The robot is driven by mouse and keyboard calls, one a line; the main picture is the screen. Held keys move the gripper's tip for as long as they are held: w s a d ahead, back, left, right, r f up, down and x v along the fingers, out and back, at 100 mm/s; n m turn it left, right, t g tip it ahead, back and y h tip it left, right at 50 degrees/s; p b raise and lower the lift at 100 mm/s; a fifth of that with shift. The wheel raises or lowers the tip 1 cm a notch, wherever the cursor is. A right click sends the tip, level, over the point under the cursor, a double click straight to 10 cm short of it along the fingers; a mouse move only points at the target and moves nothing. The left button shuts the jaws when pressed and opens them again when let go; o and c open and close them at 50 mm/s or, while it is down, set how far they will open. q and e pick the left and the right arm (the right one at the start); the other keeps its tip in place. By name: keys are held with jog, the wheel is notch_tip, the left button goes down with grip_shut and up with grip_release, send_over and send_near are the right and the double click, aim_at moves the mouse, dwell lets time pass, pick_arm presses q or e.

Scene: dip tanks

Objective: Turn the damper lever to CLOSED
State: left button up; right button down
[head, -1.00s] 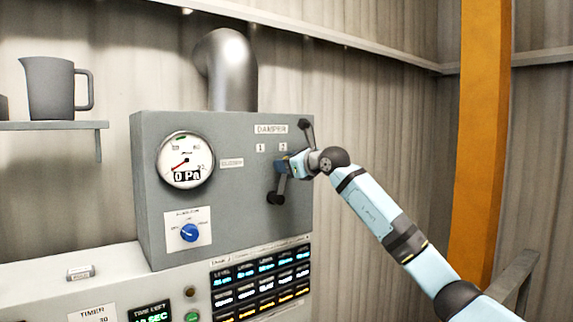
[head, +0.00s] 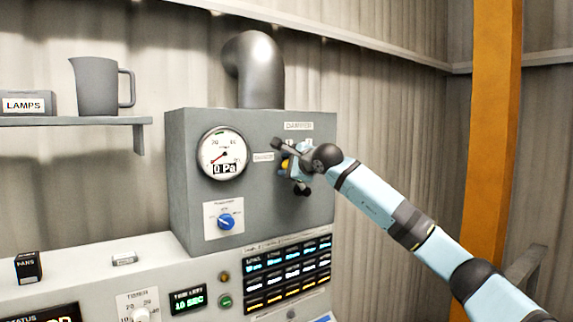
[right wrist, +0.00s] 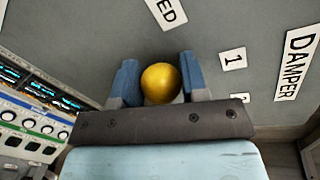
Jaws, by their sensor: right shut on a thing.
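The damper lever shows only by its yellow ball knob (head: 285,164) on the front of the grey box; its shaft is hidden. My right gripper (head: 291,168) is at the knob. In the right wrist view the yellow knob (right wrist: 161,83) sits between the two blue fingers, which are shut on it. A label plate (head: 263,157) lies just left of the knob in the head view. In the right wrist view a cut-off plate (right wrist: 166,12) shows letters ending in "ED". The DAMPER plate (head: 299,126) is above. My left gripper is not in view.
A pressure gauge (head: 222,154) reading 0 Pa and a blue dial (head: 225,221) are left of the lever. The control console (head: 150,270) with lit displays is below. A shelf (head: 75,121) with a grey jug (head: 97,87) is at the left. An orange post (head: 491,130) stands right.

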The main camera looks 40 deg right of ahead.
jog(key=shift+a+f+n, duration=0.2)
jog(key=shift+f+n, duration=0.05)
jog(key=shift+n, duration=0.15)
jog(key=shift+a+f+n+h+b, duration=0.2)
jog(key=shift+a+n+h+b, duration=0.1)
jog(key=shift+n+b, duration=0.1)
jog(key=shift+f, duration=0.15)
jog(key=c, duration=0.8)
grip_release()
jog(key=shift+o, duration=0.9)
jog(key=shift+d, duration=0.15)
